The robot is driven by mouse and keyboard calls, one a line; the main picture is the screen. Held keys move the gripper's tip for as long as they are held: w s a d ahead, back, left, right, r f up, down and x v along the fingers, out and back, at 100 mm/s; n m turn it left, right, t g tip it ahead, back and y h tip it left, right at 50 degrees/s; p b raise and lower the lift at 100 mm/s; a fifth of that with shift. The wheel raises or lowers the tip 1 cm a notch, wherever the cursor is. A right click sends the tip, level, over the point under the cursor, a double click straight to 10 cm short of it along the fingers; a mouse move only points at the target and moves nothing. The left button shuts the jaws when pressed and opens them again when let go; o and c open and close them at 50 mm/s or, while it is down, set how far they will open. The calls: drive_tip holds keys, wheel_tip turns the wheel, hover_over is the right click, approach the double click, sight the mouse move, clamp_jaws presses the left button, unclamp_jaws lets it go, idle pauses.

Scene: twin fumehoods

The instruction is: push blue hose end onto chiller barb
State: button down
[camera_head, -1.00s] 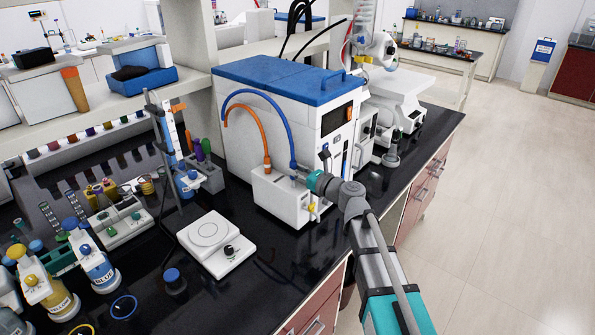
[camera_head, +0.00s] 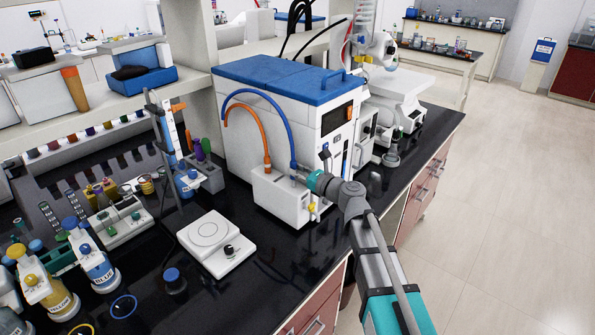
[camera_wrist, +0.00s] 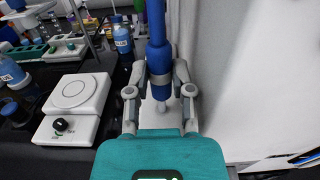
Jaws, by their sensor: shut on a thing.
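The blue hose (camera_head: 279,118) arcs out of the white chiller (camera_head: 270,120) with its blue lid and comes down to my gripper (camera_head: 298,178). My gripper is shut on the blue hose end (camera_wrist: 158,58), which hangs upright between the fingers (camera_wrist: 160,78) in the wrist view. A small pale tip (camera_wrist: 162,105), perhaps the barb, shows just below the hose end. I cannot tell whether the hose is over it or only above it. In the head view my gripper covers this spot, over the low white front block (camera_head: 283,203) of the chiller.
An orange hose (camera_head: 263,143) runs to a fitting on the same block, left of my gripper. A white hotplate stirrer (camera_head: 215,243) stands to the left. Bottles (camera_head: 97,262) stand farther left. The black bench top is clear between block and stirrer.

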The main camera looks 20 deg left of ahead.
sight(297, 188)
drive_tip(key=shift+f+b, duration=1.5)
drive_tip(key=shift+c, duration=2.1)
unclamp_jaws()
drive_tip(key=shift+a, duration=0.1)
drive_tip(key=v, duration=1.2)
drive_tip(key=shift+s, duration=0.1)
